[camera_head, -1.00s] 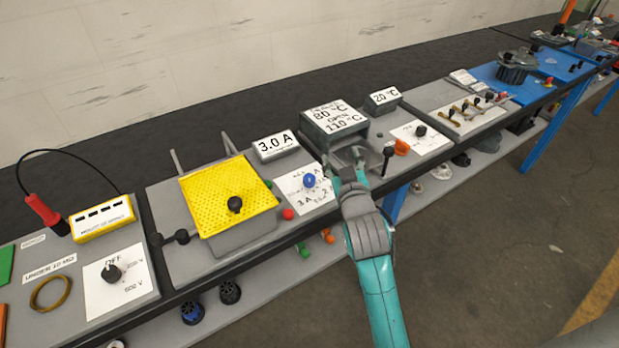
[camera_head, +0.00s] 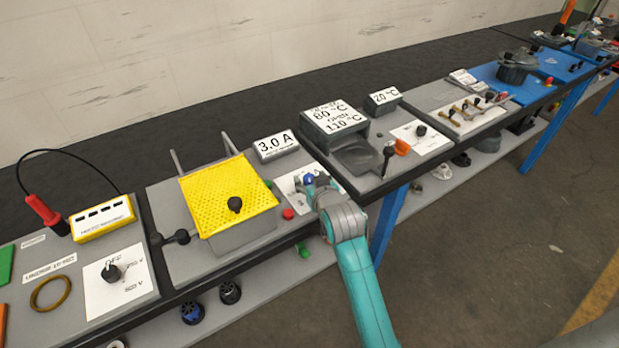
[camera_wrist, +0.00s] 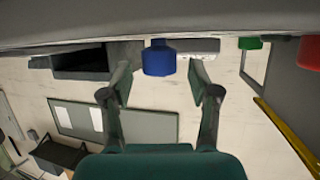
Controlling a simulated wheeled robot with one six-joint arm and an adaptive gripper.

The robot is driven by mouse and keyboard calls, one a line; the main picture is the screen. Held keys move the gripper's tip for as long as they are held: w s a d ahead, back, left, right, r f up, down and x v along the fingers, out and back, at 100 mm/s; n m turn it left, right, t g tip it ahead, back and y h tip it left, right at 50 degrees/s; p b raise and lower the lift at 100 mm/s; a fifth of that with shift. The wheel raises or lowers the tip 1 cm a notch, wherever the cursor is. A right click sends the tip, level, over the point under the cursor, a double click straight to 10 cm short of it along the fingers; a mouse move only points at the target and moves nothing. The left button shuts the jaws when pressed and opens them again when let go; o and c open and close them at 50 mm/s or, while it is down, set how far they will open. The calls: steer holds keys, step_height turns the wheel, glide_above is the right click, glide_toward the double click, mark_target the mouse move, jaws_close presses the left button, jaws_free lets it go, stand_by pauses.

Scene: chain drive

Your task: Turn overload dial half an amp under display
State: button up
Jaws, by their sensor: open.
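The blue overload dial (camera_head: 308,178) stands on a white scale plate (camera_head: 287,184), partly hidden by my gripper; its pointer and most of the scale cannot be read. The display (camera_head: 276,146) behind it reads 3.0 A. My gripper (camera_head: 311,184) is open at the dial. In the wrist view the blue dial (camera_wrist: 159,58) lies between the two spread fingertips of my gripper (camera_wrist: 160,78), just beyond them, with a visible gap to each finger.
A red button (camera_head: 288,214) is left of the dial, near the bench edge. A yellow mesh cover (camera_head: 220,190) with a black knob stands further left. On the right are a grey unit marked 80 °C and 110 °C (camera_head: 336,118) and a black-knobbed lever (camera_head: 388,152).

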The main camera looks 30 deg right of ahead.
steer(key=shift+x, duration=0.9)
jaws_close()
steer(key=shift+d+n+y, duration=0.1)
steer(key=shift+n+y, duration=0.2)
steer(key=shift+y, duration=0.1)
steer(key=shift+d+n+y, duration=0.1)
steer(key=shift+n+y, duration=0.5)
steer(key=shift+y, duration=0.1)
steer(key=shift+n+y, duration=1.9)
steer(key=shift+y, duration=0.3)
